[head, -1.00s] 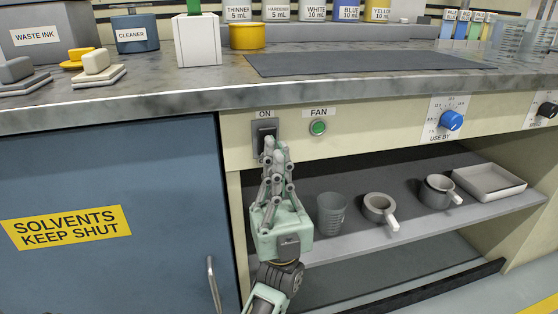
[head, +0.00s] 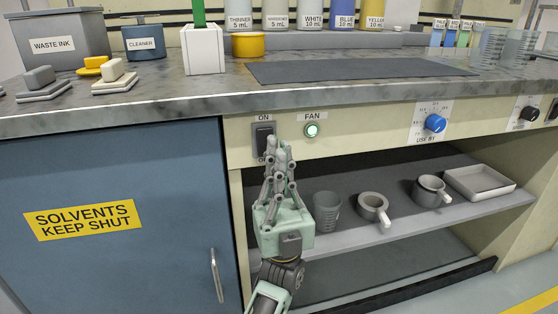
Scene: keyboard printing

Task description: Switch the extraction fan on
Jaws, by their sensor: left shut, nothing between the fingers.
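The fan switch (head: 263,135) is a dark rocker on a grey plate, on the panel below the worktop. ON is printed above it, and a partly covered label shows below. The FAN lamp (head: 312,130) to its right glows pale green-white. My left gripper (head: 277,146) is shut and empty, pointing up, with its fingertips just at the lower right of the switch in the picture. The fingers cover part of the plate's lower right. I cannot tell whether they touch it. My right gripper is not in view.
Blue USE BY dial (head: 435,124) and a black dial (head: 529,114) sit further right on the panel. The shelf below holds a beaker (head: 327,212), two handled cups and a white tray (head: 480,183). The blue solvents cabinet door (head: 110,270) is shut at left.

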